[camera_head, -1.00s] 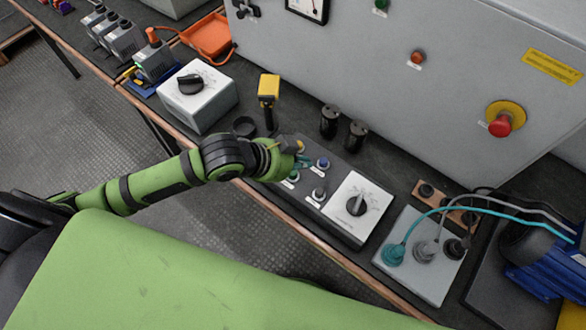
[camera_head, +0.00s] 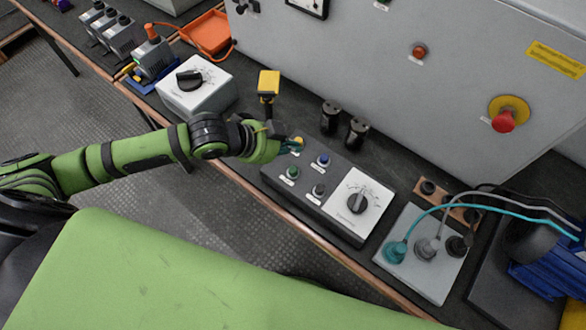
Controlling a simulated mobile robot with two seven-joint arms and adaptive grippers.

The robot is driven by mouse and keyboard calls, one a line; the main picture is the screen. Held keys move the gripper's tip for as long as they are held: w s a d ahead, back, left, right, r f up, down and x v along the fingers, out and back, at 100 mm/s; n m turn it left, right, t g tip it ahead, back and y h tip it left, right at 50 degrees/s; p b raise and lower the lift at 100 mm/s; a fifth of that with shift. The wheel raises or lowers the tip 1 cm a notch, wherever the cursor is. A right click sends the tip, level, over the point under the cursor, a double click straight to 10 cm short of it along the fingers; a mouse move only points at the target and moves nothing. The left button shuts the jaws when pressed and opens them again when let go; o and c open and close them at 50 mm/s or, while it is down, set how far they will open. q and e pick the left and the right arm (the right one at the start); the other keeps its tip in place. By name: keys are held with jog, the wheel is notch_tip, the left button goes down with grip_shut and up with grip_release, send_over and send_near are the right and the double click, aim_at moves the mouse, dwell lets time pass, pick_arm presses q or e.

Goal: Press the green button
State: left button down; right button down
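The green button (camera_head: 292,172) sits on the dark control box (camera_head: 335,172) on the bench and is fully visible. A blue button (camera_head: 323,159), a grey button (camera_head: 318,189) and a yellow button (camera_head: 299,141) are on the same box. My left gripper (camera_head: 291,146) is at the box's back left corner, just behind the green button in the picture and close to the yellow one. It shows apart from the green button. Its fingers are too small to tell open from shut. My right gripper is not in view.
A white dial panel (camera_head: 358,201) forms the right end of the box. A yellow-headed device (camera_head: 268,84) stands behind my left wrist, and two black cylinders (camera_head: 331,118) stand behind the box. A grey cabinet with a red emergency button (camera_head: 503,120) rises at the back.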

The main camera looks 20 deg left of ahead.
pick_arm(q)
jog(key=b, duration=0.5)
send_over(291, 171)
notch_tip(291, 171, down, 5)
jog(key=shift+f, duration=0.2)
notch_tip(291, 171, down, 2)
jog(key=shift+f+b, duration=0.1)
jog(key=shift+b, duration=0.4)
jog(key=shift+f, duration=0.1)
dwell(0.3)
jog(key=shift+f, duration=0.4)
